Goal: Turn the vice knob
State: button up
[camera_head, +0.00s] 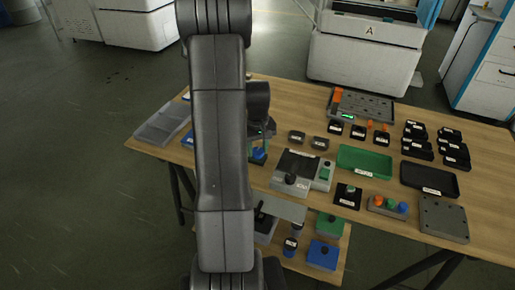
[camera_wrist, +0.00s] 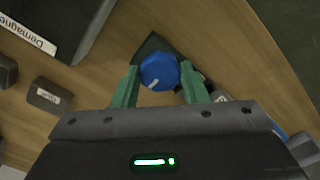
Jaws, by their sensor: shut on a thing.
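The vice knob (camera_wrist: 159,71) is round and blue with a short white mark near its lower edge in the wrist view. It sits over a dark base. My gripper (camera_wrist: 158,76) has its two green fingers on either side of the knob, shut on it. In the head view my gripper (camera_head: 262,136) is at the table's left part, partly behind my arm, above a small blue part (camera_head: 258,154). Most of the vice is hidden there.
Farther right are a green tray (camera_head: 365,161), a black tray (camera_head: 430,180) and several small black blocks. A grey tray (camera_head: 160,124) lies at the left edge.

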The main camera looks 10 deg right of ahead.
aim_at(258, 150)
jog(key=shift+w, duration=0.1)
dwell(0.4)
jog(key=o, duration=1)
jog(key=shift+c, duration=0.2)
jog(key=shift+r, duration=0.1)
notch_tip(258, 150, up, 14)
jog(key=shift+f, duration=0.3)
notch_tip(258, 150, down, 14)
jog(key=shift+r, duration=0.15)
jog(key=shift+r, duration=0.15)
